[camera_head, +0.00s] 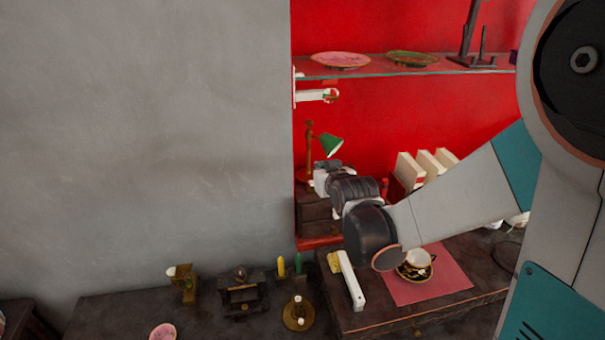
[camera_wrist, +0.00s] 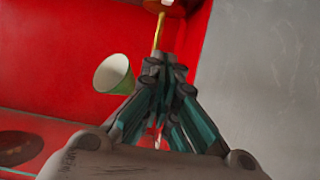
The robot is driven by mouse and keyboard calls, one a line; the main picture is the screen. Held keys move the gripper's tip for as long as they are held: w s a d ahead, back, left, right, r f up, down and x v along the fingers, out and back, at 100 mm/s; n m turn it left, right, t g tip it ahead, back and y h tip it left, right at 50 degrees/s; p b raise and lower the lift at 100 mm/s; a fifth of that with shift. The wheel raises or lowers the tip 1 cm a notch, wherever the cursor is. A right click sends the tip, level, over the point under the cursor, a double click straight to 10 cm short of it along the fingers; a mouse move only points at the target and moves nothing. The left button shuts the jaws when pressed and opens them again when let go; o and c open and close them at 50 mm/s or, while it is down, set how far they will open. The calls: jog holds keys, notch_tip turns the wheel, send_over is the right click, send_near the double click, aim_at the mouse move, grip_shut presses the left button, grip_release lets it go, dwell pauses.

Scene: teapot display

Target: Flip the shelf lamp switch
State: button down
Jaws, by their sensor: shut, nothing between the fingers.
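The lamp has a green shade (camera_head: 331,145) on a thin brass stand (camera_head: 309,150) and stands in the red recess in the head view. In the wrist view its shade (camera_wrist: 113,74) shows its pale inside, left of the gripper. The brass stand (camera_wrist: 158,35) rises beyond the fingertips toward the lamp's base (camera_wrist: 170,6) at the top edge. My gripper (camera_wrist: 168,62) is shut and empty, its tips overlapping the stand's line in the picture; I cannot tell whether they touch. In the head view, my gripper (camera_head: 322,172) is just in front of the lamp. I cannot make out the switch.
A shelf (camera_head: 400,70) with plates hangs above the lamp. White books (camera_head: 410,170) stand right of my gripper. A cup (camera_head: 415,265) sits on a pink mat (camera_head: 445,280) below my arm. The grey wall (camera_head: 150,130) borders the recess on the left.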

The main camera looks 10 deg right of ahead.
jog(key=b, duration=0.2)
send_over(312, 186)
notch_tip(312, 186, down, 4)
jog(key=shift+f, duration=0.1)
jog(key=shift+s+f+b, duration=0.2)
jog(key=shift+f+b, duration=0.2)
jog(key=shift+f, duration=0.75)
jog(key=shift+s+f, duration=0.15)
jog(key=shift+f, duration=0.55)
